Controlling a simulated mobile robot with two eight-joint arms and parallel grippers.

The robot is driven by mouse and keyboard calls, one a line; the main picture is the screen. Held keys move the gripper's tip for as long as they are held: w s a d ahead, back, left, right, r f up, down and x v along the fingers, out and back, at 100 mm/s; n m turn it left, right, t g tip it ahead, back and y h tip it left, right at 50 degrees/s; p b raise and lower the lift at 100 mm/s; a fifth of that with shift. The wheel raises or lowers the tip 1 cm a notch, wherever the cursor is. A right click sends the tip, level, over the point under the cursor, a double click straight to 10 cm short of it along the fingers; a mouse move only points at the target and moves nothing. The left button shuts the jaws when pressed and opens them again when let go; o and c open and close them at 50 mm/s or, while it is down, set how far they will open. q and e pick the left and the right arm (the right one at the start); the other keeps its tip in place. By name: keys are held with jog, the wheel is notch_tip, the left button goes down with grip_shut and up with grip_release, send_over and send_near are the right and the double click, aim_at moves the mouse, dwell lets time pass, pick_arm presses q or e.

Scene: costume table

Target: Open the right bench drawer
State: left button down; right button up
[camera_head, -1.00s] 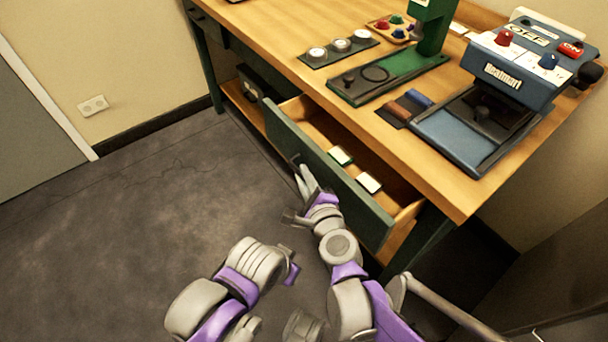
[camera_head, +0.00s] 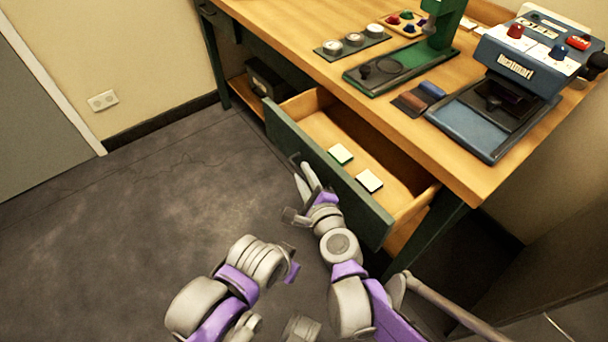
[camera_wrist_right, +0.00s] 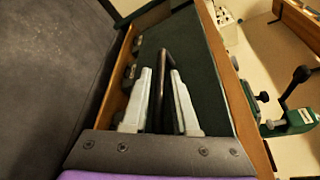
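The right bench drawer (camera_head: 325,172) has a dark green front and a wooden inside, and stands well out from the bench (camera_head: 440,150). Its dark bar handle (camera_head: 296,160) is on the front face; in the right wrist view the handle (camera_wrist_right: 160,88) runs between the two fingers.
Two small pale blocks, one green-edged (camera_head: 341,154) and one dark-edged (camera_head: 369,181), lie in the drawer. On the bench stand a blue machine (camera_head: 520,70), a green stand (camera_head: 445,25) and a dial strip (camera_head: 353,41). Floor left of the drawer is clear.

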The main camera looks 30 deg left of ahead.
jog(key=p+v, duration=0.2)
jog(key=v, duration=0.8)
jog(key=shift+s+d, duration=0.25)
jog(key=shift+d, duration=0.1)
